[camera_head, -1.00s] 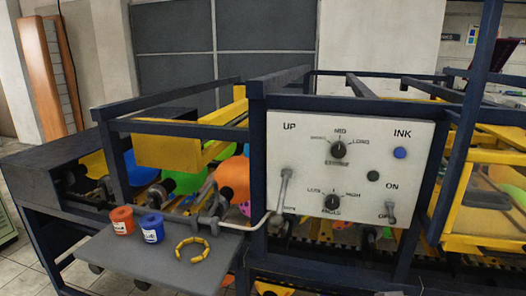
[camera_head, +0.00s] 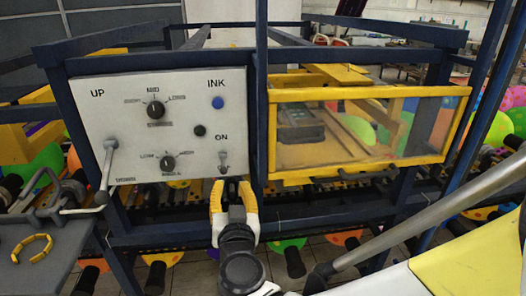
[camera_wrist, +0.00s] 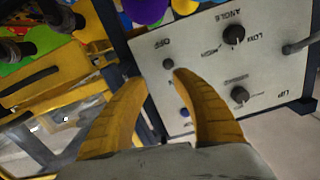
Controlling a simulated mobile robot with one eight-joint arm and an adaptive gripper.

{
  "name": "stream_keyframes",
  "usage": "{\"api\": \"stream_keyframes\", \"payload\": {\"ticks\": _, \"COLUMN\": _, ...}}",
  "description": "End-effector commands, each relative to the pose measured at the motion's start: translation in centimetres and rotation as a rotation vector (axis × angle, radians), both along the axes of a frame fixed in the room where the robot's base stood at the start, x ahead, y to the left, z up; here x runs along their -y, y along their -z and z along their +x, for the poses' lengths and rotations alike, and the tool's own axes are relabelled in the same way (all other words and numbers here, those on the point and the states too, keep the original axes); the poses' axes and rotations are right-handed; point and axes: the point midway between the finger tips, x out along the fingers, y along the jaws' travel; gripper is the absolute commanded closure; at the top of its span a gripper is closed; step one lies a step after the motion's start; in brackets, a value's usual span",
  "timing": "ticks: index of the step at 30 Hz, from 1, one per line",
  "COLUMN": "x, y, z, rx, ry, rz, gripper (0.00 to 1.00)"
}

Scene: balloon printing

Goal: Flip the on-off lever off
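The on-off lever (camera_head: 223,161) is a small grey lever on the white control panel (camera_head: 128,115), low at its right side, below the ON label. Its exact tilt is hard to tell. In the wrist view the panel appears turned over, and the lever's dark end (camera_wrist: 168,64) shows near the OFF label. My gripper (camera_head: 231,186) has yellow fingers. It is open and empty, just below and in front of the lever in the head view. In the wrist view my gripper's fingertips (camera_wrist: 157,76) are apart, with the lever end seen between them, nearer the right one. Contact is not clear.
The panel also bears dark dials (camera_head: 156,108), a blue ink button (camera_head: 217,103) and a long up-down lever (camera_head: 108,165). A yellow-framed window (camera_head: 340,176) is to the right.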

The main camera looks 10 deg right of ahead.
Motion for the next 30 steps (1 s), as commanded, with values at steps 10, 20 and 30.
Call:
{"api": "stream_keyframes", "payload": {"ticks": 10, "x": -2.3, "y": -0.2, "z": 2.6, "rx": 0.054, "ry": -0.049, "rz": 0.029, "gripper": 0.68}}
{"api": "stream_keyframes", "payload": {"ticks": 20, "x": -2.5, "y": -0.2, "z": 8.8, "rx": 0.053, "ry": -0.049, "rz": 0.028, "gripper": 0.68}}
{"api": "stream_keyframes", "payload": {"ticks": 30, "x": -2.5, "y": -0.3, "z": 10.6, "rx": 0.052, "ry": -0.051, "rz": 0.028, "gripper": 0.68}}
